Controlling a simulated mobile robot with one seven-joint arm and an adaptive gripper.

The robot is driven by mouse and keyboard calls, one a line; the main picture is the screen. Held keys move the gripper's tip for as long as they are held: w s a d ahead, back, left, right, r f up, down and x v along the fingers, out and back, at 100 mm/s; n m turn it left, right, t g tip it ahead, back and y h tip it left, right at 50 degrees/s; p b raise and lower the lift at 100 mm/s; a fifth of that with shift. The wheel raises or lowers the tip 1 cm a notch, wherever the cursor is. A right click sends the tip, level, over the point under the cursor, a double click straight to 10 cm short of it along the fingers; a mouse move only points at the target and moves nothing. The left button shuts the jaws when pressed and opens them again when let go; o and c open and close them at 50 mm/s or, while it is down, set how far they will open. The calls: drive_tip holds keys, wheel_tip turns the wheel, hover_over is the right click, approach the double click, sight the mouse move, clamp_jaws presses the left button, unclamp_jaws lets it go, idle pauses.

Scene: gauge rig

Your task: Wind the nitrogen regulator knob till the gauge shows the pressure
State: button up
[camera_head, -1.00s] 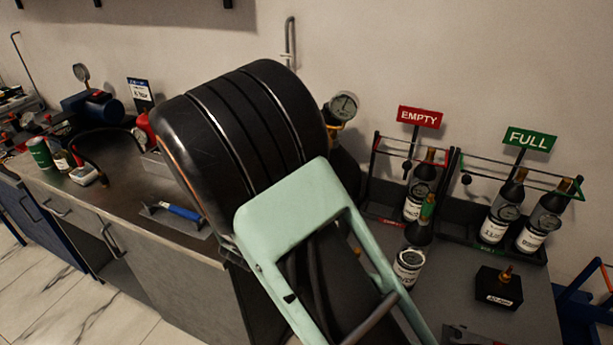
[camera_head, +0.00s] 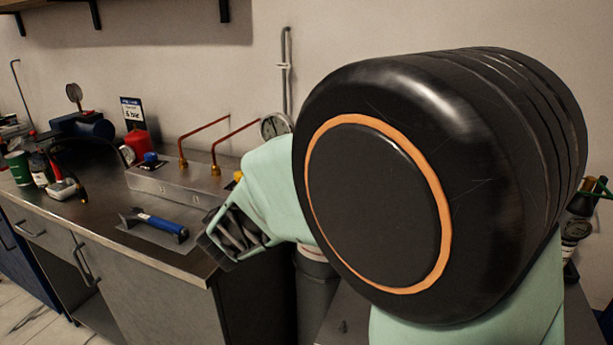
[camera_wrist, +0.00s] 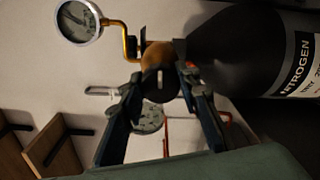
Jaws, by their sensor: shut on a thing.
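In the wrist view, my gripper (camera_wrist: 160,88) is shut on a dark round knob (camera_wrist: 161,86), one finger on each side. The knob sits at the front of the brass regulator (camera_wrist: 158,54). A bent brass pipe joins the regulator to a round white-faced gauge (camera_wrist: 80,21) at upper left; its reading is too small to tell. The black cylinder (camera_wrist: 243,48) with a white label ending in "TROGEN" lies at right in this turned view.
In the head view, a metal manifold (camera_head: 170,182) with red pipes stands on the bench, with a gauge (camera_head: 275,127) behind my arm. A blue-handled tool (camera_head: 160,223) lies on a grey mat. A pressure card (camera_head: 132,112) stands at the back; its number is unclear.

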drive_tip(key=shift+m+b, duration=0.3)
drive_tip(key=o, duration=1.2)
drive_tip(key=shift+c, duration=0.2)
drive_tip(key=v, duration=1.2)
drive_tip(key=shift+r, duration=0.1)
